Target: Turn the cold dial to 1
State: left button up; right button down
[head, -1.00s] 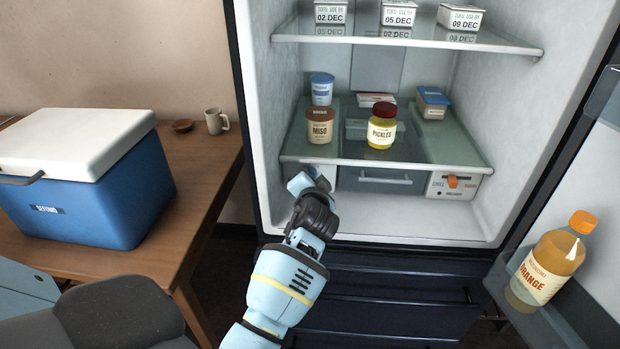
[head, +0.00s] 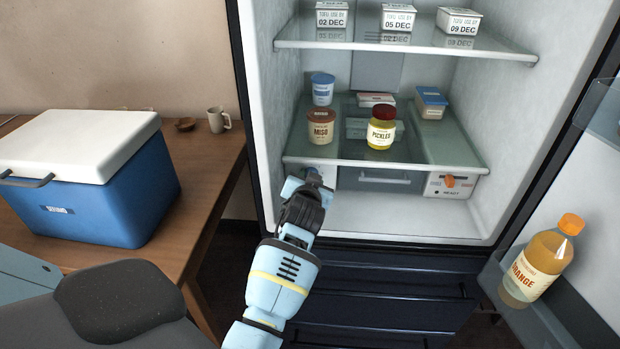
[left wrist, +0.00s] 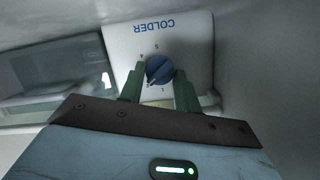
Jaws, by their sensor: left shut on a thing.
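The cold dial (left wrist: 159,70) is a round blue knob on a white panel (left wrist: 192,48) marked COLDER, seen upside down in the left wrist view. Small numbers ring the dial. A pale mark on it points to the lower left in that view; the exact number is too small to be sure of. My left gripper (head: 309,181) reaches into the lower left of the fridge, and its green fingers stand on either side of the dial, shut on it. In the head view the gripper mostly hides the dial. My right gripper is not in view.
A glass shelf (head: 425,155) with a miso tub (head: 321,127) and pickles jar (head: 381,133) lies just above my gripper. The open door holds an orange bottle (head: 537,265).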

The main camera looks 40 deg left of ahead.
pick_arm(q)
jog(key=o, duration=0.7)
jog(key=shift+s, duration=0.1)
jog(key=shift+p+v, duration=0.35)
jog(key=shift+v, duration=3.5)
jog(key=shift+o, duration=0.2)
